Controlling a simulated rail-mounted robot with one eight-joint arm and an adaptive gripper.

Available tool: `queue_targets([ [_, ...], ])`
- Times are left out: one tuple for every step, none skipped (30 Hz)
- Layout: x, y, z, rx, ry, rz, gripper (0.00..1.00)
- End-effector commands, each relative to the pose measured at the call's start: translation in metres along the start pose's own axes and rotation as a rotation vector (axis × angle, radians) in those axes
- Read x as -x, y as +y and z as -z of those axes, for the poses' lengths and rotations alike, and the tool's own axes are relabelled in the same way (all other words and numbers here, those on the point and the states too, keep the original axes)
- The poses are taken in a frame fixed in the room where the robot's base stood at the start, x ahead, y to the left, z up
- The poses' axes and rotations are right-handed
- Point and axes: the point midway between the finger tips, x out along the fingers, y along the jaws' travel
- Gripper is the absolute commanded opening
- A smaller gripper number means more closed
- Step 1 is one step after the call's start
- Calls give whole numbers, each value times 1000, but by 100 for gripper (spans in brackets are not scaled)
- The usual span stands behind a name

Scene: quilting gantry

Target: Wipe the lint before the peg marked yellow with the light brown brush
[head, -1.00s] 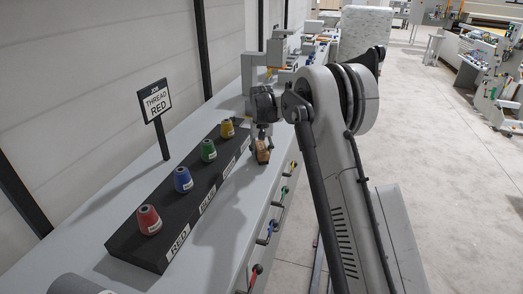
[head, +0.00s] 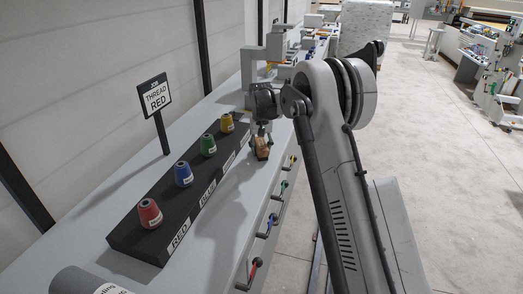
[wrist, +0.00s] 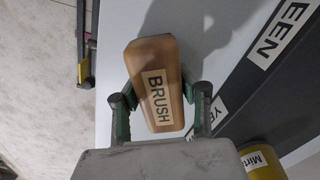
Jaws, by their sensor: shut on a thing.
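My gripper (head: 263,132) is shut on the light brown brush (head: 262,149), just right of the rack's far end. In the wrist view the brush (wrist: 158,70), labelled BRUSH, sits between the two fingers of my gripper (wrist: 160,104). A yellow thread cone (head: 227,123) stands at the far end of the black rack (head: 190,213), hiding its peg. It also shows in the wrist view (wrist: 262,160), next to a partly hidden label starting YE (wrist: 220,111). I cannot make out any lint. I cannot tell whether the brush touches the bench.
Green (head: 208,146), blue (head: 183,174) and red (head: 150,214) cones share the rack. A sign (head: 155,97) reads THREAD RED. Coloured handles line the bench front, including a red one (head: 254,270). A grey machine (head: 275,50) stands beyond my gripper. The bench (head: 225,235) is clear in front.

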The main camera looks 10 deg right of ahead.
Motion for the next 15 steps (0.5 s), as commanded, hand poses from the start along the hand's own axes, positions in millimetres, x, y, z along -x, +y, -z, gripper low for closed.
queue_targets([
  [2,0,0,0,0,0,0],
  [11,0,0,0,0,0,0],
  [22,0,0,0,0,0,0],
  [23,0,0,0,0,0,0],
  [25,0,0,0,0,0,0],
  [29,0,0,0,0,0,0],
  [32,0,0,0,0,0,0],
  [34,0,0,0,0,0,0],
  [38,0,0,0,0,0,0],
  [41,0,0,0,0,0,0],
  [44,0,0,0,0,0,0],
  [47,0,0,0,0,0,0],
  [50,0,0,0,0,0,0],
  [52,0,0,0,0,0,0],
  [56,0,0,0,0,0,0],
])
